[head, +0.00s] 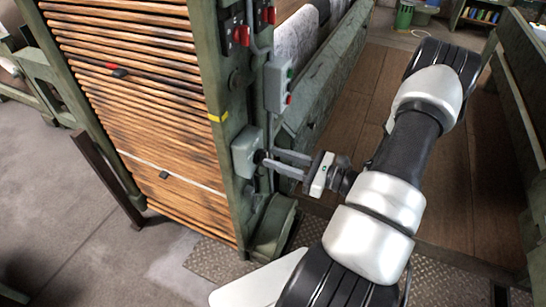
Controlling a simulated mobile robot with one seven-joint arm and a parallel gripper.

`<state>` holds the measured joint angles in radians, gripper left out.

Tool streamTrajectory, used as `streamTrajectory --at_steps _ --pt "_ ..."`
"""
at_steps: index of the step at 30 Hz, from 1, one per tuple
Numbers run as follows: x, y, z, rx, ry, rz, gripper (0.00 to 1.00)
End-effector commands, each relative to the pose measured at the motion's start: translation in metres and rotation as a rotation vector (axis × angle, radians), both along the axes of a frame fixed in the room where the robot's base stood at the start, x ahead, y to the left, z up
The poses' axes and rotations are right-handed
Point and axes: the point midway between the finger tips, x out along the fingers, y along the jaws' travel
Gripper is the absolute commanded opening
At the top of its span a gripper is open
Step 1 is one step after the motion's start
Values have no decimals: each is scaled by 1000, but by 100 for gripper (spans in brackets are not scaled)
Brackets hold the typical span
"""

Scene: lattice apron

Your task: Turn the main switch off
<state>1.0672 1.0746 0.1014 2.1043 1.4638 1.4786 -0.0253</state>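A grey-green switch box (245,151) is mounted low on the green machine post, with a small dark knob (259,157) on its right side. I cannot tell for certain that this is the main switch, nor which way the knob is turned. My gripper (268,159) reaches in from the right, its two grey fingers pointing left at the knob. The fingers are a little apart, with their tips at or very near the knob. The tips partly hide it, so I cannot tell whether they touch or grip it.
A grey button box (279,86) with green and red buttons sits just above my gripper. Red switches (241,36) are higher on the post (214,75). A wooden slatted panel (140,90) stands left. A wooden floor (455,150) runs between green machine frames at right.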

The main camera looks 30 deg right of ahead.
Motion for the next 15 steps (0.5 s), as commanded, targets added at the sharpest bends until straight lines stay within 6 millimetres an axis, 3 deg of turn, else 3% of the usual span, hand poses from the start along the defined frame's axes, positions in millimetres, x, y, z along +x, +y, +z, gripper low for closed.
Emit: streamTrajectory --at_steps 6,14,15 --pt "12 9 0 0 0 1 29" --pt "12 10 0 0 0 0 29" --pt "12 10 0 0 0 0 22"
